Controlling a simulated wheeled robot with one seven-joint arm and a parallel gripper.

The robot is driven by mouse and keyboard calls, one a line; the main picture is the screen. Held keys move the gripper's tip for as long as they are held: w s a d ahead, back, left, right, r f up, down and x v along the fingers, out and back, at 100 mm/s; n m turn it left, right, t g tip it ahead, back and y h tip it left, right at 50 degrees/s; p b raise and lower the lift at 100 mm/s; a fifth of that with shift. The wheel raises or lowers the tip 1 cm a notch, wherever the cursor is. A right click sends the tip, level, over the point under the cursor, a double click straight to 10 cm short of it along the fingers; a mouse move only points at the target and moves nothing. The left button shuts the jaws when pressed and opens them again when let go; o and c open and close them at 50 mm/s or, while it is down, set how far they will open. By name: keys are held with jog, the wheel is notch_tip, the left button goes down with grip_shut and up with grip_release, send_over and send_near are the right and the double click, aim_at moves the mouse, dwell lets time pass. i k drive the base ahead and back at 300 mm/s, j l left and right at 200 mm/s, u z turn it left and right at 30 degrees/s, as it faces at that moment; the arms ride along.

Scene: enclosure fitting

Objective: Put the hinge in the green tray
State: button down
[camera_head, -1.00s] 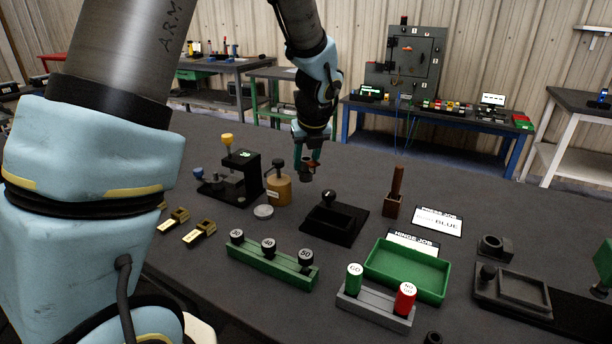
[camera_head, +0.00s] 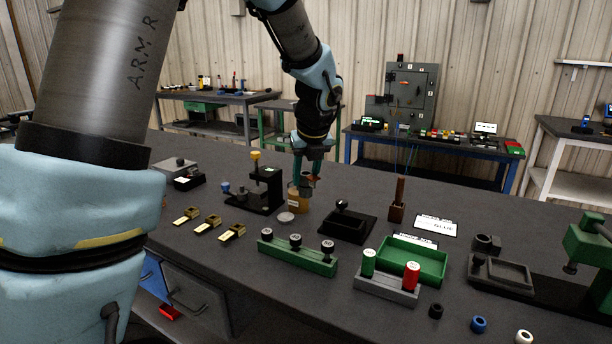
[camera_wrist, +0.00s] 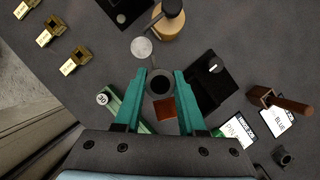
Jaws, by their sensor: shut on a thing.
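My gripper (camera_head: 308,180) is above the bench, in front of the tan pot in the head view. Its green fingers (camera_wrist: 160,85) are shut on a dark round part (camera_wrist: 160,80) with a reddish-brown plate (camera_wrist: 166,110) beside it. I cannot tell for certain that this part is the hinge. The green tray (camera_head: 425,265) lies on the bench to the right of my gripper and nearer the camera; its visible inside looks empty. A white card partly shows behind the tray.
Between gripper and tray are a black fixture with a knob (camera_head: 347,225) and an upright brown post (camera_head: 398,200). The grey block with green and red cylinders (camera_head: 388,288) stands in front of the tray. The green weight rack (camera_head: 297,258) and several brass pieces (camera_head: 208,223) lie left.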

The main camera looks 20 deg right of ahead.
aim_at(427, 270)
jog(key=k+j, duration=0.85)
jog(key=j, duration=0.1)
